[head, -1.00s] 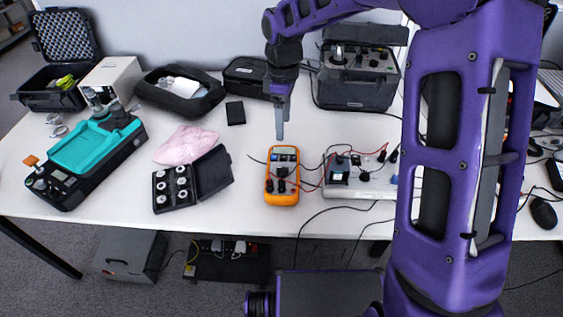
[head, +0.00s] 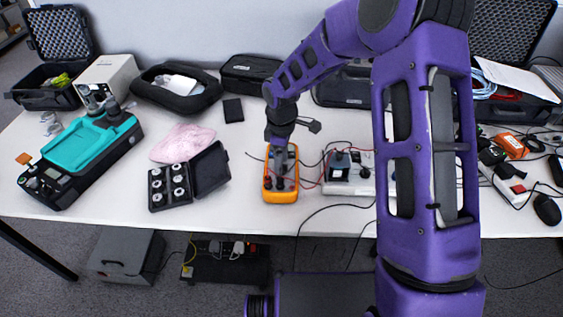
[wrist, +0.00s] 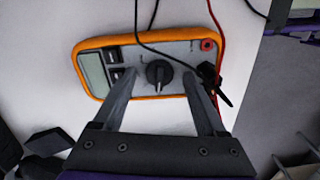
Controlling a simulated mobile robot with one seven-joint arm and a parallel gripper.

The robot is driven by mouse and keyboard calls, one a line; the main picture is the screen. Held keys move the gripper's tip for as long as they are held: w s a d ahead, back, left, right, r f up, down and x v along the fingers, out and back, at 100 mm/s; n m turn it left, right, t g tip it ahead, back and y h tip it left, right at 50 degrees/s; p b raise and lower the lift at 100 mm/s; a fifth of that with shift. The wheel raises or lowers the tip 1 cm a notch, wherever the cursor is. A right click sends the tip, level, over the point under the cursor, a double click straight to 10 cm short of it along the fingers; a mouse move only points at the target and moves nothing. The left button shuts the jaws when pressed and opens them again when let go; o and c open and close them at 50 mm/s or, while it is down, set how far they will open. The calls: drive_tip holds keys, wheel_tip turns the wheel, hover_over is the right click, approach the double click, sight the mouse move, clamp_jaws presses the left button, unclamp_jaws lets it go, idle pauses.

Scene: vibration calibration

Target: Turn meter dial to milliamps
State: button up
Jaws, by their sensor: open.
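The orange and grey multimeter (head: 281,195) lies on the white table in the head view, with my gripper (head: 280,168) over its upper part. In the wrist view the meter (wrist: 90,43) lies sideways, its grey display at the left. Its black round dial (wrist: 158,73) sits at the middle of the face. My gripper (wrist: 158,80) is open, with one finger on each side of the dial in the picture. I cannot tell whether the fingertips touch the meter. The dial's pointer setting is too small to read.
Black and red leads (wrist: 214,20) run from the meter's right end in the wrist view. A grey box with leads (head: 348,172) stands right of the meter. An open case of weights (head: 207,170) lies to the left, near a pink cloth (head: 183,143).

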clamp_jaws()
idle(0.3)
drive_tip(key=shift+m, duration=0.3)
drive_tip(key=m, duration=0.3)
drive_tip(key=shift+b, duration=0.4)
drive_tip(key=shift+m+b, duration=0.3)
drive_tip(key=shift+m, duration=1.8)
unclamp_jaws()
